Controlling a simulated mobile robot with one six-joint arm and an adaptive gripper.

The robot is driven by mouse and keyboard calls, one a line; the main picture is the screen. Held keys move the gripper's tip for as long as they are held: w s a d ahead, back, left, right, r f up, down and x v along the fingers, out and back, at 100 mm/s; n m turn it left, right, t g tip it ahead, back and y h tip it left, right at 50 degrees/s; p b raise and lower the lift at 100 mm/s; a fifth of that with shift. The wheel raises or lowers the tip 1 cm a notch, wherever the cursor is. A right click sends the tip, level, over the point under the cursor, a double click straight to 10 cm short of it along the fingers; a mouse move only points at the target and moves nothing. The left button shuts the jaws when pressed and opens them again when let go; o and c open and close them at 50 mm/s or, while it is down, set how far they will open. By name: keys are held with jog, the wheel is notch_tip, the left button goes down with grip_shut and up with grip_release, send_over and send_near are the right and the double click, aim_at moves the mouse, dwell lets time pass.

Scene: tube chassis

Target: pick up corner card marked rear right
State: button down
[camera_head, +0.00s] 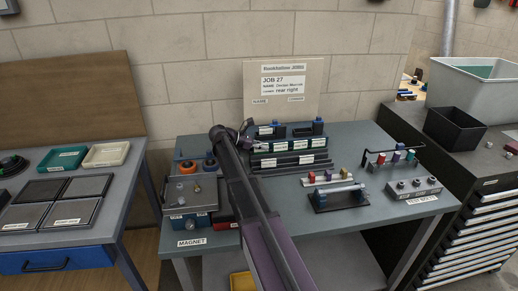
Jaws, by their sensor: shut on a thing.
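My arm reaches up from the bottom centre to the card rack (290,161) at the back of the workbench. My gripper (247,136) is small in view at the rack's left end and partly hidden by my arm. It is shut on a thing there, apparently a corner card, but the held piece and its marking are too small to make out. Several white label cards show on the rack's tiers, their words unreadable.
A tube on a black stand (340,197) and a grey test block (412,189) stand to the right. The left table holds dark pads and trays (106,154). Clear bench lies front centre-right.

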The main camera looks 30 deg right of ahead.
jog(key=shift+r+p, duration=4.9)
jog(key=shift+r, duration=0.05)
